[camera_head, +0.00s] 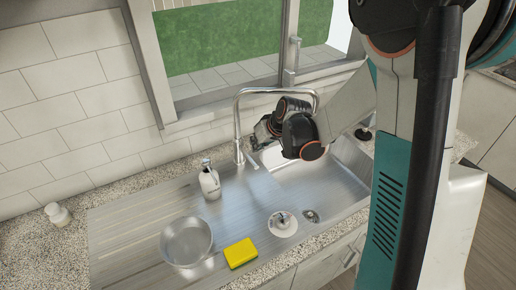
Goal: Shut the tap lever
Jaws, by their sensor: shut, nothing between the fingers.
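The tall chrome tap (237,125) stands at the back of the steel sink, its square-bent spout reaching right over the basin. A small metal piece (253,161) near the foot of the tap may be its lever; I cannot tell its position clearly. My gripper (257,142) is beside the lower part of the tap post, just to its right, shut and empty. It reaches in under the spout from the right. My wrist and gripper hide part of the tap's right side and of the basin's back edge. Whether the fingers touch the tap cannot be told.
The steel sink basin (335,182) lies below my arm. A soap bottle (209,182), a round metal bowl (187,241), a yellow sponge (240,252) and a white round piece with a knob (283,223) stand left and in front. A window frame (225,108) is behind.

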